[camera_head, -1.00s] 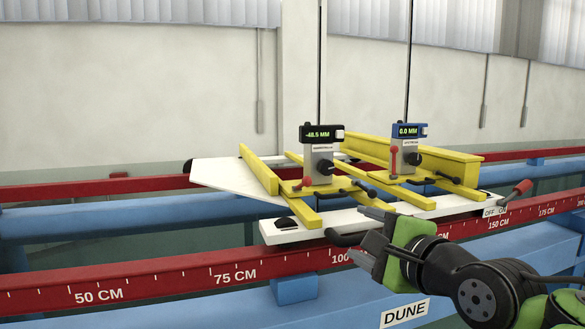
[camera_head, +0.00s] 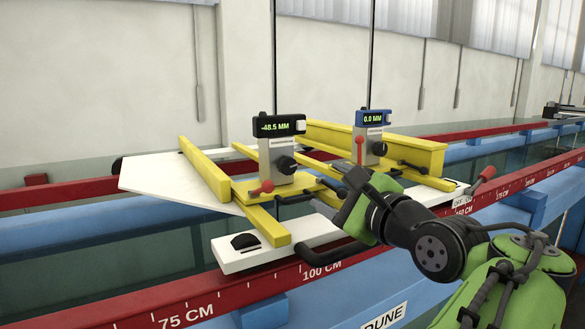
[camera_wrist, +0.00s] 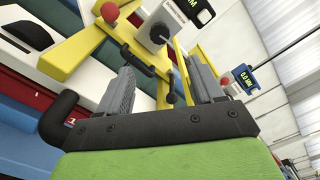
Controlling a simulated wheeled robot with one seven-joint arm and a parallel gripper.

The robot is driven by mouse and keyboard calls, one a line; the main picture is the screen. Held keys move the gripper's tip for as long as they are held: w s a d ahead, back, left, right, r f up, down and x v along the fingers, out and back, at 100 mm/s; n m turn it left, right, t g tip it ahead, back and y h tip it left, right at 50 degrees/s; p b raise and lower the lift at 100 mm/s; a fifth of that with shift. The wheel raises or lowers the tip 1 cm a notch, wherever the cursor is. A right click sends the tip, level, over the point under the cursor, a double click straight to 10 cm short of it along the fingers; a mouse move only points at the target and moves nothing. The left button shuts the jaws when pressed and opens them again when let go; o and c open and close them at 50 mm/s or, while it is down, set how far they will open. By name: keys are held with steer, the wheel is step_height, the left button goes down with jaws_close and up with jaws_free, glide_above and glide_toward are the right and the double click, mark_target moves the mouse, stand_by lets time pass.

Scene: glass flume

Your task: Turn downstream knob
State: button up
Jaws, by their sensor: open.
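The downstream gauge (camera_head: 277,149) is a grey block with a black display reading -48.5 MM. Its round black knob (camera_head: 286,164) is on the block's right side. In the wrist view the knob (camera_wrist: 160,33) shows with a pale pointer mark, beyond the fingertips and roughly between them. My gripper (camera_head: 325,200) is open and empty, below and right of the knob and apart from it. Both grey fingers show in the wrist view (camera_wrist: 162,68). The label under the display is too small to read surely.
A second gauge with a blue display (camera_head: 373,117) reads 0.0 MM at the right. A red-ended lever (camera_head: 262,188) and black rods (camera_head: 295,197) are close to the knob on the yellow frame (camera_head: 268,227). A white plate (camera_head: 240,254) and red scale rail (camera_head: 240,295) lie below.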

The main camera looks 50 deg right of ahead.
mark_target(290, 167)
steer(key=p+x, duration=0.2)
steer(key=x, duration=1.2)
steer(key=shift+f, duration=0.1)
steer(key=c, duration=1.1)
steer(key=shift+o, duration=0.2)
steer(key=shift+m+p, duration=0.6)
steer(key=shift+p, duration=0.4)
steer(key=o, duration=1.1)
steer(key=shift+c, duration=0.2)
